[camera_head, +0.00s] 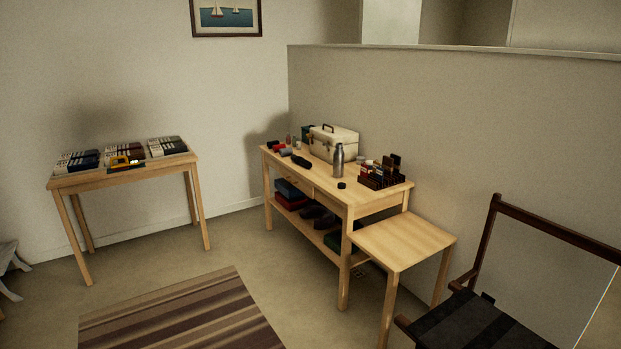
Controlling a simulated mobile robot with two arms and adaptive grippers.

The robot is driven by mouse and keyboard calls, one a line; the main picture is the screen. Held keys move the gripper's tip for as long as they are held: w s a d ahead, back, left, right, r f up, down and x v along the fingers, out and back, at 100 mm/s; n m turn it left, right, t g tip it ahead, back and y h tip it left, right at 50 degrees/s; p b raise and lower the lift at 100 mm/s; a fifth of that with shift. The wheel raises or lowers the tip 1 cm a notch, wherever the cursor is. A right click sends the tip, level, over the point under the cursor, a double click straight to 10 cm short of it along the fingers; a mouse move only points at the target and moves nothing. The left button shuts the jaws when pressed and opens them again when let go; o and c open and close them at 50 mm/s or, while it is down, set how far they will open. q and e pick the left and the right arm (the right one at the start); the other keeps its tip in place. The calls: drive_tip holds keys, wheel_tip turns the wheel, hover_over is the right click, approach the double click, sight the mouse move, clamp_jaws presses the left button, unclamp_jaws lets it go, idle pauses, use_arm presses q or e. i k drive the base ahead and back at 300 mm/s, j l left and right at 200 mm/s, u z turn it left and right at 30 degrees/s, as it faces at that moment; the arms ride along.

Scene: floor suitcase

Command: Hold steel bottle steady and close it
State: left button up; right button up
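A steel bottle (339,160) stands upright on the long wooden table against the low wall, toward its right half. Its top looks narrow, but it is too small to tell whether a cap is on it. A small dark round piece (341,185), which looks like a cap, lies on the tabletop just in front of the bottle, apart from it. Neither of my grippers shows in the head view.
The long table (335,202) also holds a cream case (333,143), a dark rack (382,175) and small dark items. A lower side table (404,239) and a chair (480,320) stand at right. A striped rug (185,315) lies on open floor; another table (125,178) stands left.

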sight(339, 154)
drive_tip(key=i, duration=3.45)
drive_tip(key=z, duration=0.25)
